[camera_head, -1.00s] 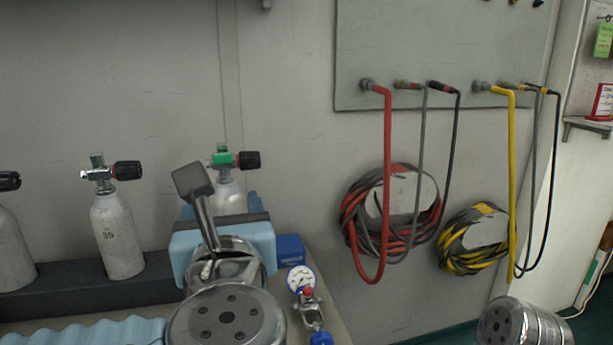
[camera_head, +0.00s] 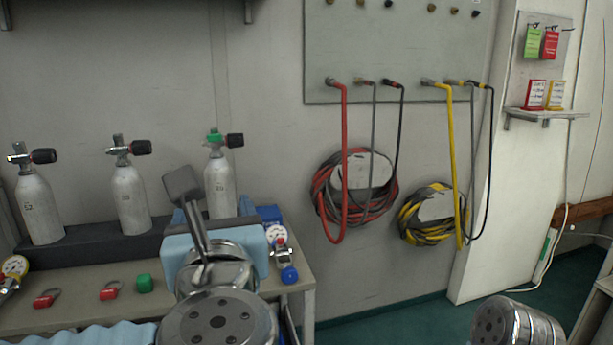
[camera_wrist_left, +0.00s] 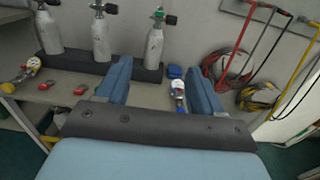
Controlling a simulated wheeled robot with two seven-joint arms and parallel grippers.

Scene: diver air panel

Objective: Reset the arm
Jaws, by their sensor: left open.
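My left gripper (camera_head: 220,238) is in the lower middle of the head view, seen from behind, with light blue sides. In the left wrist view its two blue fingers (camera_wrist_left: 158,85) stand well apart with nothing held between them. It is in front of the workbench (camera_head: 80,283), and I cannot tell its exact height above it. A metal link of my right arm shows at the lower right of the head view; the right gripper is out of the picture.
Grey cylinders (camera_head: 129,200) stand in a dark rack (camera_head: 100,247) at the back of the bench. Red (camera_head: 344,150) and yellow (camera_head: 452,160) hoses hang from the wall panel (camera_head: 400,50). Floor shows at right.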

